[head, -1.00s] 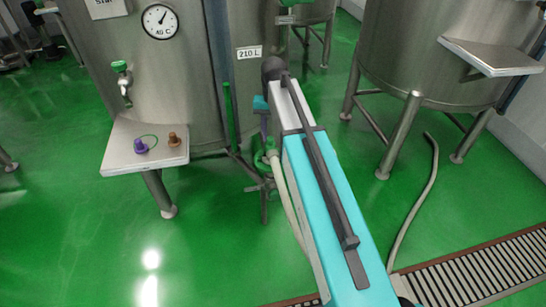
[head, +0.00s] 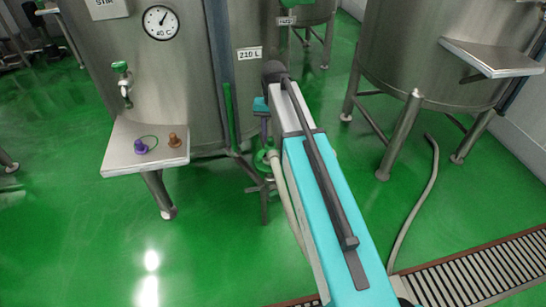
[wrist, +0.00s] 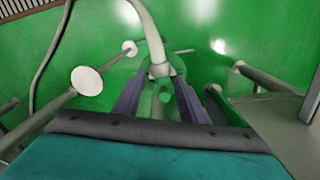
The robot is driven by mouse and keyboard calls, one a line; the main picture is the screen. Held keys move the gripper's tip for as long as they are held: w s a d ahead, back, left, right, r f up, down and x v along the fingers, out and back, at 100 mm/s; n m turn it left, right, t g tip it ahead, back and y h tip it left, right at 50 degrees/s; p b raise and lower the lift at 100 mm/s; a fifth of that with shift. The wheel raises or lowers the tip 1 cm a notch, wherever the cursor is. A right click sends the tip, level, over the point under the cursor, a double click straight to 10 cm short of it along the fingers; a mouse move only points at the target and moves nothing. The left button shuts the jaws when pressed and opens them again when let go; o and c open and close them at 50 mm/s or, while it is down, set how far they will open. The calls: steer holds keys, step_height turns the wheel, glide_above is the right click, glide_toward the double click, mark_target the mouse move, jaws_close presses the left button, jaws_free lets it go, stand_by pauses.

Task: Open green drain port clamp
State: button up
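The green drain port clamp (head: 265,158) sits low at the foot of the steel tank (head: 170,75) labelled 210 L, with a pale hose (head: 287,195) running from it. My gripper (head: 264,133) points down just above the clamp, partly hidden behind my own arm. In the wrist view the clamp (wrist: 158,103) lies between the two dark purple-grey fingers of my gripper (wrist: 161,85). The fingers stand apart, one on each side of it. Whether they touch it cannot be told. The hose (wrist: 150,30) leads away from the clamp at the top.
A steel shelf (head: 122,160) on the tank holds a purple plug (head: 140,146) and a brown plug (head: 174,140). A second tank (head: 425,55) stands at right with a loose hose (head: 418,205). A floor drain grate (head: 470,275) lies at lower right. Green floor is open at left.

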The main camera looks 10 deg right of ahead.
mark_target(274, 159)
steer(key=shift+f+p, duration=0.3)
steer(key=shift+f, duration=5.3)
jaws_close()
